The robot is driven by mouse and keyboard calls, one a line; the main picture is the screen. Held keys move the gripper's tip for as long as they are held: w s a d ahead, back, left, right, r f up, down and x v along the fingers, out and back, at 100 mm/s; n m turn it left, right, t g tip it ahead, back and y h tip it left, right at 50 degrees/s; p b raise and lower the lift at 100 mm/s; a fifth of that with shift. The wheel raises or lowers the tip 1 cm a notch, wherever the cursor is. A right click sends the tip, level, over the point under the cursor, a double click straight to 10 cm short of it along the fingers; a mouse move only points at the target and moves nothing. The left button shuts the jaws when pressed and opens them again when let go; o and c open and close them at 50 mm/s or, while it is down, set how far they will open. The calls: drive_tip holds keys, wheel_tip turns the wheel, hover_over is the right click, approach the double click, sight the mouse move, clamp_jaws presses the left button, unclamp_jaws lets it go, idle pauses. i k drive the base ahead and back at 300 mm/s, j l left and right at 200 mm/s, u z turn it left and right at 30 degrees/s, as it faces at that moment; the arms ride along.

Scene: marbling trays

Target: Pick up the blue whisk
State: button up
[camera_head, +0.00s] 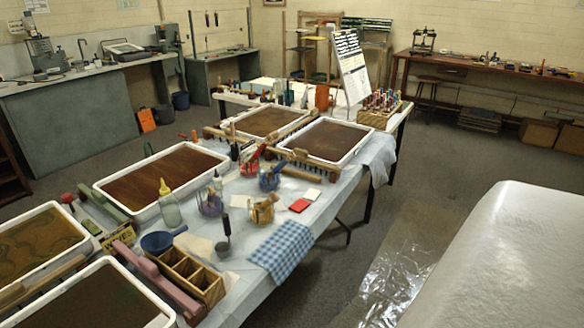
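A small blue object (270,179), seemingly the blue whisk, lies on the pale covering of the long table (238,222), in front of the right far tray. It is too small to make out its wires or handle clearly. A similar red object (250,162) lies behind it to the left. A yellow-orange one (262,210) lies nearer, and a purplish-blue one (210,202) lies to the left, so which is the whisk is not fully certain. My gripper is not in view.
White-rimmed trays (163,216) of brown liquid fill much of the table. A large white surface (505,260) is at lower right; grey floor lies between.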

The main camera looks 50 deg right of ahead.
sight(287, 159)
drive_tip(key=z, duration=1.2)
drive_tip(key=j+z, duration=0.45)
drive_tip(key=j, duration=0.3)
